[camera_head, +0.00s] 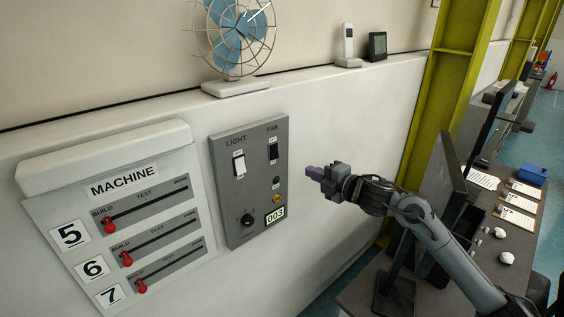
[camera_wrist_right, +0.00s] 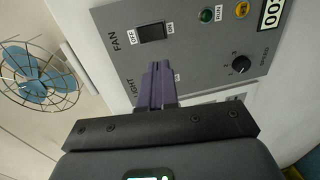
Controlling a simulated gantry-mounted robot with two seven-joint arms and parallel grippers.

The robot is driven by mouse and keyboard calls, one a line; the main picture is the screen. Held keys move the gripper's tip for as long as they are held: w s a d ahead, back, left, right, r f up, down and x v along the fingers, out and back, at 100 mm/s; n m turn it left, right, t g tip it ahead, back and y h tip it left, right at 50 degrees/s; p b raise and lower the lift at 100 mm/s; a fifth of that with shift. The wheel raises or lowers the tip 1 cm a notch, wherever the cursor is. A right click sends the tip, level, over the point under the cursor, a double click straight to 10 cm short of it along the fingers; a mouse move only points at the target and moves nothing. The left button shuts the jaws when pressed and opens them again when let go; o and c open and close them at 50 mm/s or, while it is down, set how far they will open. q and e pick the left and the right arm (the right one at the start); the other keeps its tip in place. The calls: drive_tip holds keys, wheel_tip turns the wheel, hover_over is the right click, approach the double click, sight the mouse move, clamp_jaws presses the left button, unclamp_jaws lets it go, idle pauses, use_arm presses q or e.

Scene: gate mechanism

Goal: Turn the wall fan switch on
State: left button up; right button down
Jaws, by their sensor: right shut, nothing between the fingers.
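The grey wall panel (camera_head: 225,180) holds a black fan switch (camera_head: 273,152) under the label FAN and a white light switch (camera_head: 239,164) under the label LIGHT. The fan switch also shows in the right wrist view (camera_wrist_right: 151,33), between OFF and ON labels. My right gripper (camera_head: 309,171) is shut and empty, to the right of the panel and a little below the fan switch. In the right wrist view its purple fingers (camera_wrist_right: 159,68) are together, apart from the fan switch. The fan (camera_head: 234,38) stands on the ledge above the panel. My left gripper is not in view.
A machine board (camera_head: 190,252) with red sliders is left of the panel. A knob (camera_head: 247,219) and small indicator lights sit below the switches. A yellow-green pillar (camera_head: 440,100) and a desk with a monitor (camera_head: 462,150) are at right. The space before the panel is clear.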

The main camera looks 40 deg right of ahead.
drive_tip(key=shift+w, duration=0.1)
drive_tip(key=p, duration=0.4)
approach(275, 158)
drive_tip(key=w, duration=0.4)
drive_tip(key=shift+w+f, duration=0.15)
drive_tip(key=shift+w, duration=0.25)
drive_tip(key=shift+w+a+f, duration=0.1)
drive_tip(key=shift+w+f, duration=0.05)
drive_tip(key=shift+w, duration=0.35)
drive_tip(key=shift+w+f, duration=0.15)
drive_tip(key=shift+w, duration=0.35)
